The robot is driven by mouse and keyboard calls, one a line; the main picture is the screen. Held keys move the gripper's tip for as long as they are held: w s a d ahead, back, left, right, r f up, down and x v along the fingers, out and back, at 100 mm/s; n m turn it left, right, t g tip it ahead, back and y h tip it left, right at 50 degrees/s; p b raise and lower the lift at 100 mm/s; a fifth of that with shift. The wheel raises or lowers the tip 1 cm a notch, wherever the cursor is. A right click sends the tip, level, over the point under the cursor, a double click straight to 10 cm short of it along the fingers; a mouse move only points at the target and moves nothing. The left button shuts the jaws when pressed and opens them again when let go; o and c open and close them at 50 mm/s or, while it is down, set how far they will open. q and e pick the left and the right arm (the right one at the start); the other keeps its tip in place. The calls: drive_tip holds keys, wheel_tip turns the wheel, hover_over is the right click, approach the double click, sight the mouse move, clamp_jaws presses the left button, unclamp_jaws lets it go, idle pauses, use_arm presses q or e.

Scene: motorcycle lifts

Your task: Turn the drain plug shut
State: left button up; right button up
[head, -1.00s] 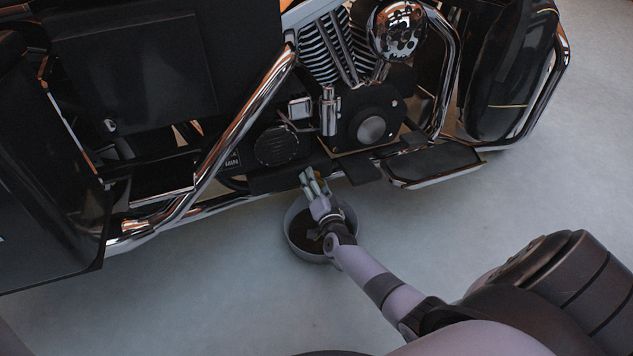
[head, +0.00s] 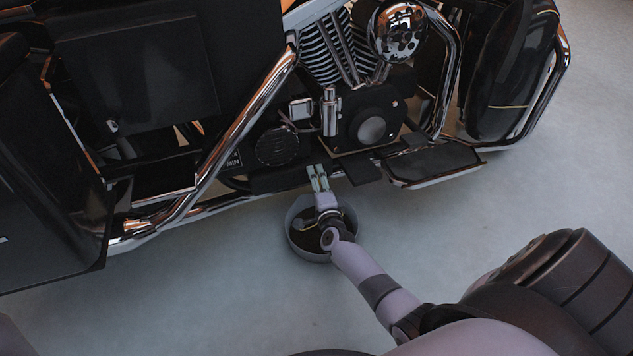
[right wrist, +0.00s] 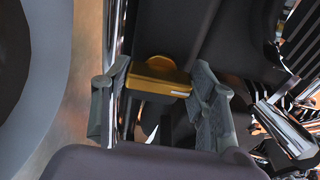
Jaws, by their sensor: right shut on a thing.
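The drain plug (right wrist: 158,77) shows in the right wrist view as a brass-coloured piece with a flat tab, under the dark underside of the motorcycle. My right gripper (right wrist: 160,85) has one finger on each side of the tab and is shut on it. In the head view my right gripper (head: 318,178) reaches to the lower edge of the motorcycle (head: 370,125), above the drain pan. The plug is hidden in the head view. My left gripper is not in view.
A round grey drain pan (head: 296,243) with dark contents stands on the floor below my right gripper. A chrome pipe (head: 240,125) and a footboard (head: 432,163) flank the spot. The pale floor (head: 200,300) in front is clear.

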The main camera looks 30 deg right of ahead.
idle(0.5)
drive_tip(key=o, duration=1.2)
drive_tip(key=shift+c, duration=0.2)
